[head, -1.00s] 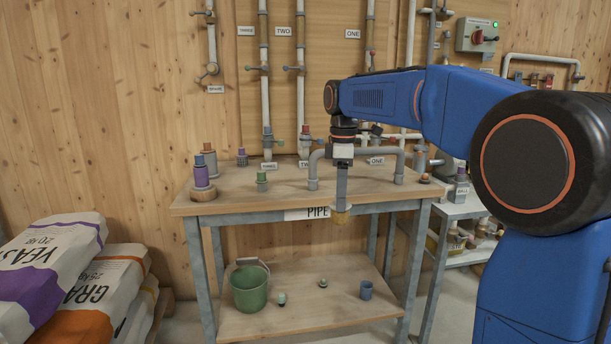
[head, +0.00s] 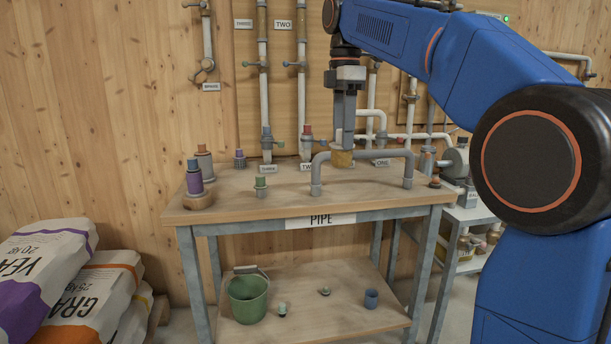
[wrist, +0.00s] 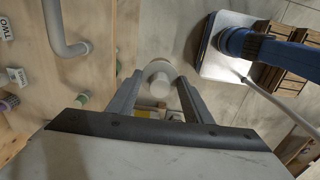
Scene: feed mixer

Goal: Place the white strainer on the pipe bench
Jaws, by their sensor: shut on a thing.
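My gripper (head: 343,142) points down, with its fingers closed on a small piece. In the wrist view, a white round piece (wrist: 158,78), which looks like the white strainer, sits between the fingertips. The held piece appears above bench-top height in the head view. The wrist view shows floor behind it and the bench to the left.
A grey arched pipe (head: 365,154) stands on the bench top. A green-capped fitting (head: 261,186), a purple fitting (head: 194,178) and others stand left. The front middle of the top is clear. A green bucket (head: 248,297) and small parts are on the lower shelf.

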